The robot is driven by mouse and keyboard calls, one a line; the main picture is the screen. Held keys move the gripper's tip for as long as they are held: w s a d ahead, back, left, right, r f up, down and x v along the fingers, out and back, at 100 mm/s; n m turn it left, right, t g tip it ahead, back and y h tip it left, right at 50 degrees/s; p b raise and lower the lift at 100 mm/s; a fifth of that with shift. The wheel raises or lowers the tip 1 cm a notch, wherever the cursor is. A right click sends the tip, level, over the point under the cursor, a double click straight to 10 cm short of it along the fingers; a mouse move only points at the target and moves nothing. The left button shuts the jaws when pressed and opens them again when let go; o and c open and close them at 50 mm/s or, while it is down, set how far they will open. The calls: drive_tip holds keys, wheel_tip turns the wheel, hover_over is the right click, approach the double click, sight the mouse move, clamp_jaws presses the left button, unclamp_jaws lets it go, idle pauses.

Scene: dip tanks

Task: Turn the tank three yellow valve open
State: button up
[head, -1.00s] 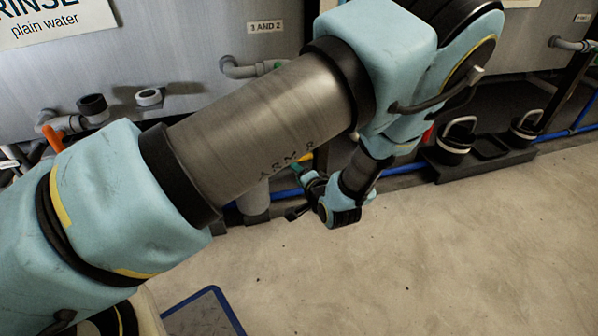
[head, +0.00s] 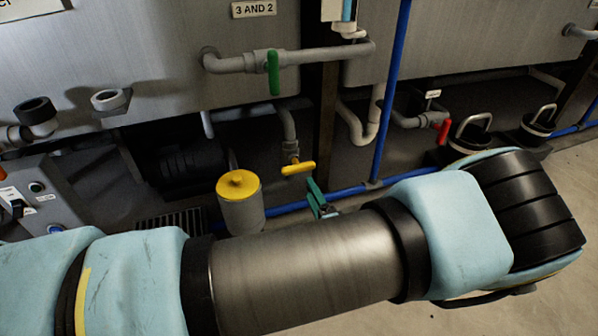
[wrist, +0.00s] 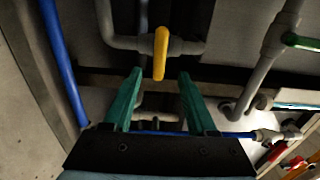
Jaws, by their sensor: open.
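The yellow valve handle (head: 298,168) sits low under the tank, at the bottom of a grey pipe (head: 289,125) that bends down. The handle lies crosswise to that pipe. In the wrist view the yellow handle (wrist: 160,53) stands upright in the picture, ahead of my gripper (wrist: 160,75). The two teal fingers are open and apart, one to each side of the handle's line. The handle's end looks just beyond or level with the fingertips; I cannot tell the exact depth. In the head view my gripper (head: 314,190) shows just below the handle, partly hidden by my arm.
A green-handled valve (head: 273,72) is above on a grey pipe. A red-handled valve (head: 444,130) is to the right. A yellow-lidded canister (head: 240,190) stands close left of my gripper. An upright blue pipe (head: 390,90) is close on the right.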

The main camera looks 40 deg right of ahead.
sight(300, 171)
drive_tip(key=b+x, duration=0.2)
drive_tip(key=x, duration=0.7)
drive_tip(key=shift+c, duration=0.2)
clamp_jaws()
